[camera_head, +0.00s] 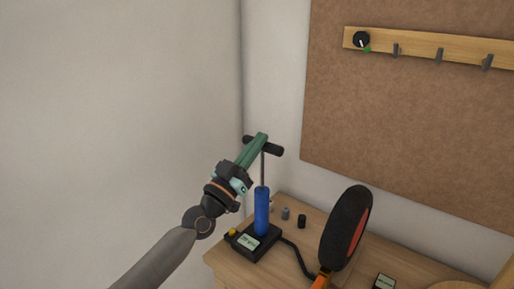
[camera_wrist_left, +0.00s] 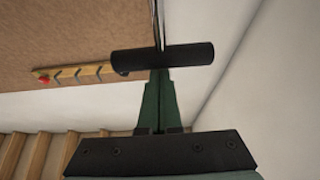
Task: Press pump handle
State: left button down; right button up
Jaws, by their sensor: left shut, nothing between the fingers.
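The pump has a blue upright cylinder (camera_head: 262,210) on a black base (camera_head: 250,242). A thin metal rod rises from it to a black crossbar handle (camera_head: 270,148), which stands well above the cylinder. My left gripper (camera_head: 262,139) is shut with nothing between its green fingers, and its tips are at the handle. In the left wrist view the handle (camera_wrist_left: 163,59) lies across the tips of the shut fingers (camera_wrist_left: 160,75). I cannot tell whether they touch it. My right gripper is not in view.
A black-and-orange wheel (camera_head: 346,228) stands right of the pump on the wooden bench (camera_head: 225,264). A black hose (camera_head: 297,257) runs from the base towards it. Small caps (camera_head: 301,221) sit behind. A hook rail (camera_head: 440,54) hangs on the brown board (camera_head: 400,110). Walls are close behind.

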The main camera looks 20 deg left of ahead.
aim_at(263, 182)
pick_arm(q)
notch_tip(263, 182, down, 8)
jog(key=b, duration=0.6)
notch_tip(263, 182, down, 4)
jog(key=b, duration=0.3)
jog(key=shift+f+b, duration=0.1)
jog(key=shift+b, duration=0.2)
jog(key=shift+f+b, duration=0.35)
jog(key=shift+f, duration=0.2)
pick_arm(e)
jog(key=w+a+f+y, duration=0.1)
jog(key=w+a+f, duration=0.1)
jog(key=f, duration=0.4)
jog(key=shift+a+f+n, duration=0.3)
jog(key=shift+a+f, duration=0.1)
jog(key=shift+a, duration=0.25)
pick_arm(q)
jog(key=shift+r, duration=0.1)
